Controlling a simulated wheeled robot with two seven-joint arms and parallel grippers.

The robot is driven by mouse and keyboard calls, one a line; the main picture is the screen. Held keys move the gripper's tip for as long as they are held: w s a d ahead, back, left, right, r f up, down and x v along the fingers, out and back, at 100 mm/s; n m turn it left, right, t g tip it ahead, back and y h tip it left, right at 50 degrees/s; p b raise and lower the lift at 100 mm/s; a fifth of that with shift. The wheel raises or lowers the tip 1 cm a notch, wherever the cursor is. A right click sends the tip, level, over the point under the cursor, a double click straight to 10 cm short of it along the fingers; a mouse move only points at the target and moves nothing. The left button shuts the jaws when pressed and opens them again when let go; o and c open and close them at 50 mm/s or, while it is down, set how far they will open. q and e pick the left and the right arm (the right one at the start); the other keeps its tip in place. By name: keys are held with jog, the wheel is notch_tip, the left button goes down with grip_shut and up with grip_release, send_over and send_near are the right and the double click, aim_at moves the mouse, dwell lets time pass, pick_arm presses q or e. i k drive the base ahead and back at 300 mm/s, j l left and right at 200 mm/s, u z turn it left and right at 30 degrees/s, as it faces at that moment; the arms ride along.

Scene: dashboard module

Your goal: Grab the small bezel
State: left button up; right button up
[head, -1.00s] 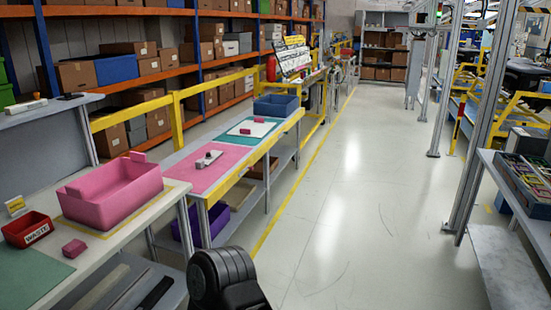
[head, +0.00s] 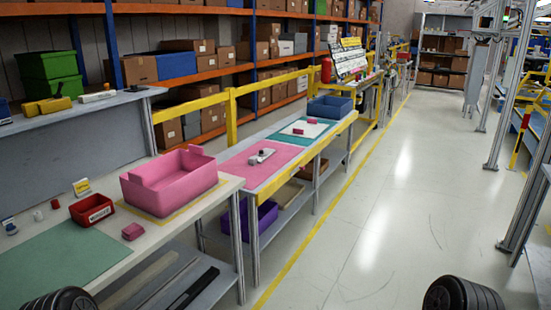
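No piece can be clearly picked out as the small bezel. A small grey and dark part (head: 261,156) lies on the pink mat (head: 232,168) of the middle table. A small pink block (head: 133,231) lies on the near table, right of the red waste bin (head: 92,210). Another small pink piece (head: 298,131) lies on the white sheet on the teal mat. Neither of my grippers is in view; only black ribbed parts of my arms show at the bottom corners.
A green mat (head: 60,265) covers the near table's front. Small items stand at its left. A blue bin (head: 331,106) sits at the middle table's far end. A yellow rail (head: 231,115) runs behind the tables. The floor (head: 370,225) to the right is clear.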

aim_at(261, 154)
jog(key=i+l+z, duration=0.25)
jog(key=i, duration=1.75)
jog(key=i+l+z, duration=0.1)
jog(key=i+z, duration=0.2)
jog(key=i, duration=1.7)
